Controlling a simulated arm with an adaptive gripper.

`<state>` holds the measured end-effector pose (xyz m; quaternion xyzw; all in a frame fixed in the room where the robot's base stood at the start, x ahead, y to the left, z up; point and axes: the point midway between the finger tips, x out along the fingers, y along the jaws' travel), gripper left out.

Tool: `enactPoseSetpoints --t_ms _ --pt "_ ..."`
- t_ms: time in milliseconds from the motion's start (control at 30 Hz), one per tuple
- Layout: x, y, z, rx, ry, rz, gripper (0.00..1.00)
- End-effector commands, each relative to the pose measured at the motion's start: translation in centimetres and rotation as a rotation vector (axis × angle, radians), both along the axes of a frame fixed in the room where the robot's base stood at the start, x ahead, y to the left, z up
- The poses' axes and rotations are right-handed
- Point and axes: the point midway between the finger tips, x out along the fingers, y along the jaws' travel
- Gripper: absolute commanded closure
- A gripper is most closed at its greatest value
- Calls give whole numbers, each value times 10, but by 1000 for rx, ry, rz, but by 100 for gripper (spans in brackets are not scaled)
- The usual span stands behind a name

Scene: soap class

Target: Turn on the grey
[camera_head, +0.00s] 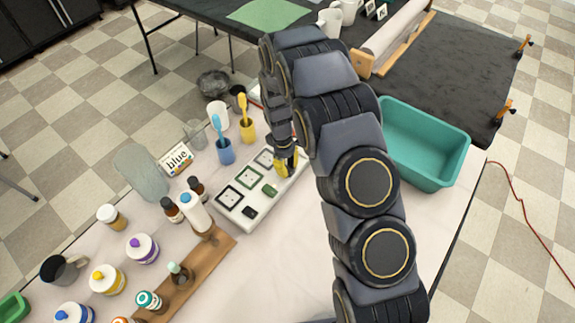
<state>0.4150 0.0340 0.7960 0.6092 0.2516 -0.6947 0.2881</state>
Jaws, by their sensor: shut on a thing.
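A white panel (233,211) lies on the pale table and carries a row of dark-framed squares (247,177). Beside them are a black switch (250,212) and a green switch (270,190). My gripper (286,166), with yellow fingertips, points down at the panel's far end. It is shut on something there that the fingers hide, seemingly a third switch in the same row. I cannot make out a grey switch or its position.
A blue cup (226,155) and a yellow cup (247,133) with brushes stand behind the panel, near a "blue" sign (177,160). Bottles and a wooden board (205,262) are at left. A teal bin (425,150) stands right of my arm.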

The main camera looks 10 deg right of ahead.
Motion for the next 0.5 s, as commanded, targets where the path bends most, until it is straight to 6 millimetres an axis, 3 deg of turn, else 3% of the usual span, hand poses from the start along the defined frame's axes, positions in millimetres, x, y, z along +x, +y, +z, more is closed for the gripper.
enactPoseSetpoints --t_ms 33,67,100,133,500 --pt "-1 0 -2 1 4 0 100" --pt "-1 0 -2 1 4 0 73" --pt "-1 0 -2 0 4 0 56" --pt "-1 0 -2 0 4 0 48" --pt "0 1 3 0 1 0 48"
